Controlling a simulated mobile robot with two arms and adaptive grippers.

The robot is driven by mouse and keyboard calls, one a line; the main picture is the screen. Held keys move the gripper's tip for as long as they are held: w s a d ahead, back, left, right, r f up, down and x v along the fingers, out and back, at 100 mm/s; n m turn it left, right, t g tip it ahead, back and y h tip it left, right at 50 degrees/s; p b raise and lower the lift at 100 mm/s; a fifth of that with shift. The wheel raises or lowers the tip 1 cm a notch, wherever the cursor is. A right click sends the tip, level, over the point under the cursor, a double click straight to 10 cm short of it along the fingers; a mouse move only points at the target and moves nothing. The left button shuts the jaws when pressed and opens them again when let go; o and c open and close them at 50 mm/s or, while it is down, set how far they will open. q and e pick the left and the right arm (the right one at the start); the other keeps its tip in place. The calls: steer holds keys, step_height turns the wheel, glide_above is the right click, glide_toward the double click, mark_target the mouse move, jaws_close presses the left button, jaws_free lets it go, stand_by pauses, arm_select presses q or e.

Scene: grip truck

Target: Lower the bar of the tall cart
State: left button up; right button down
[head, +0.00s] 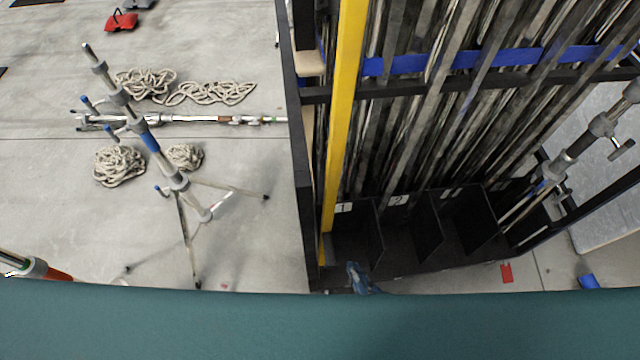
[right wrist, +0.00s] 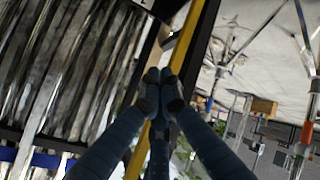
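The tall cart (head: 304,190) has a black frame and is packed with long grey metal poles. A long yellow bar (head: 345,110) runs up its left side, and a blue bar (head: 405,64) crosses in front of the poles. My right gripper (head: 358,270) is small and blue at the cart's lower front edge in the head view. In the right wrist view my right gripper (right wrist: 161,80) has its dark fingertips together, with nothing visible between them. The yellow bar (right wrist: 188,40) passes behind the fingers; I cannot tell whether they touch it. My left gripper is out of view.
A tripod stand (head: 150,140) and coiled ropes (head: 120,165) are on the concrete floor at left. Another metal stand (head: 575,150) is right of the cart. Numbered black bins (head: 425,230) line the cart's base.

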step_height(320, 180, up, 7)
steer(key=w+n+t, duration=0.1)
steer(key=n+t+y, duration=0.5)
steer(key=n, duration=0.3)
glide_toward(295, 181)
step_height(295, 181, up, 3)
steer(key=s, duration=0.1)
steer(key=p+x, duration=0.4)
steer(key=x, duration=0.5)
steer(key=shift+w+a+f, duration=0.15)
steer(key=shift+f, duration=0.05)
arm_select(q)
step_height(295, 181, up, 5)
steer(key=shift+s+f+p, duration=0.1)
steer(key=shift+p, duration=0.65)
arm_select(e)
steer(key=d, duration=0.4)
steer(key=shift+w+f, duration=0.2)
steer(key=shift+f, duration=0.15)
